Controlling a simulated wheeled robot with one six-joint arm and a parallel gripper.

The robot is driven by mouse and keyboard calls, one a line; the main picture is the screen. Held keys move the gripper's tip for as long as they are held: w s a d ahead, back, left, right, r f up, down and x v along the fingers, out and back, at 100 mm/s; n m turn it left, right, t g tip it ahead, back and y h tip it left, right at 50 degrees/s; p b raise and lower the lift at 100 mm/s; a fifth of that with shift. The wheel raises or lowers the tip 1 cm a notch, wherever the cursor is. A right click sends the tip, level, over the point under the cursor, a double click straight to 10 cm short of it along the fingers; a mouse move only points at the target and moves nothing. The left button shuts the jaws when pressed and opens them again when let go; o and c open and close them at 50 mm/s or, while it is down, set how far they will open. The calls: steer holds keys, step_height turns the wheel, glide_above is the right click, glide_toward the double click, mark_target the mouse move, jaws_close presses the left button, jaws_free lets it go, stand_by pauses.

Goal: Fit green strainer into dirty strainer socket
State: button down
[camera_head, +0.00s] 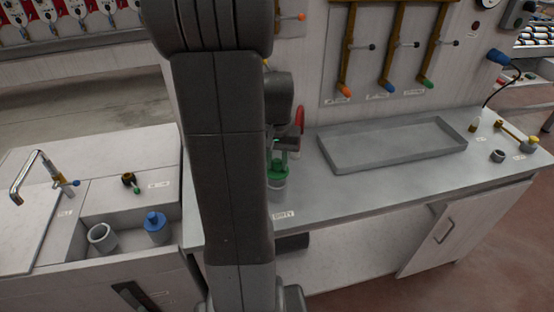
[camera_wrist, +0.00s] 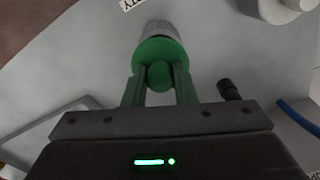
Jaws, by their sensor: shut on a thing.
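My gripper (camera_wrist: 159,82) is shut on the knob of the green strainer (camera_wrist: 152,50), one finger on each side. In the head view the green strainer (camera_head: 277,169) hangs under my gripper (camera_head: 279,150), partly hidden by my arm. The grey dirty strainer socket (camera_head: 278,190) stands upright on the bench directly below it, by a label (camera_head: 284,214) reading dirty. In the wrist view the socket (camera_wrist: 160,28) shows just beyond the green flange. The flange is at or very near its rim; I cannot tell whether it is fully seated.
A shallow grey tray (camera_head: 335,160) lies to the right on the bench. A small grey socket (camera_head: 497,156) and a yellow valve (camera_head: 529,142) are at the far right. In the left sink are a blue strainer (camera_head: 156,227) and a grey cup (camera_head: 102,238). Coloured levers (camera_head: 388,70) hang behind.

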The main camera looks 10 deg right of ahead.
mark_target(277, 170)
steer(key=shift+f+b, duration=1.25)
steer(key=shift+f, duration=0.55)
steer(key=c, duration=1.1)
jaws_free()
step_height(277, 170, up, 14)
steer(key=shift+f, duration=0.15)
step_height(277, 170, down, 14)
steer(key=shift+r, duration=0.5)
steer(key=shift+p, duration=0.3)
